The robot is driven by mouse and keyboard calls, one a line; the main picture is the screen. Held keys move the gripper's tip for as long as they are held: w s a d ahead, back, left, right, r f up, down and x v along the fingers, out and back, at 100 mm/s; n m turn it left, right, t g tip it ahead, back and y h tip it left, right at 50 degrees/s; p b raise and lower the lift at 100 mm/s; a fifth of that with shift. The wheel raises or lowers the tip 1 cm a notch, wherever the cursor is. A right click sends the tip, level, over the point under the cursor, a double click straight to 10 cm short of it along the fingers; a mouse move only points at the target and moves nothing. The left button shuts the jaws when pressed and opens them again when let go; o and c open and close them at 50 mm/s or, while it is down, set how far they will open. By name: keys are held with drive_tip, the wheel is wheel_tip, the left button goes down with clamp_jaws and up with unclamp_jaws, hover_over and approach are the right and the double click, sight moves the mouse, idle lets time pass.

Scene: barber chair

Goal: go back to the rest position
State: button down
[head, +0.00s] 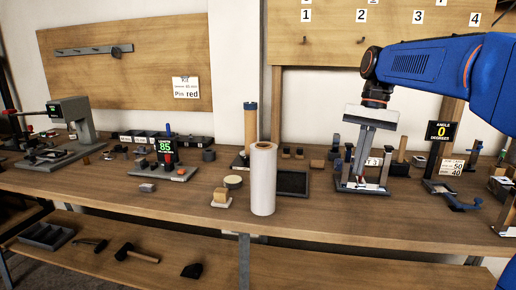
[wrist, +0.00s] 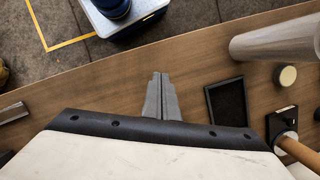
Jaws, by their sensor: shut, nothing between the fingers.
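My gripper (head: 359,180) hangs fingers-down from my blue arm over the right part of the wooden workbench (head: 330,220). Its two grey fingers are together with nothing between them. In the wrist view the closed fingers (wrist: 160,78) show against the bare wood of the bench. In the head view the fingers overlap a small stand behind or below them, and I cannot tell the exact gap to it.
A white roll (head: 263,180) stands near the bench's front edge, beside a dark tray (head: 291,193) and a tan post (head: 250,125). An angle display (head: 440,132) and small fixtures stand at the right. A grey press (head: 75,118) is far left. The front middle strip is clear.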

drive_tip(key=s+d+f+n+t+h, duration=0.2)
drive_tip(key=s+f+n+t, duration=0.5)
drive_tip(key=s+f, duration=1.4)
drive_tip(key=s, duration=0.2)
drive_tip(key=shift+s+d, duration=0.15)
drive_tip(key=shift+s, duration=0.2)
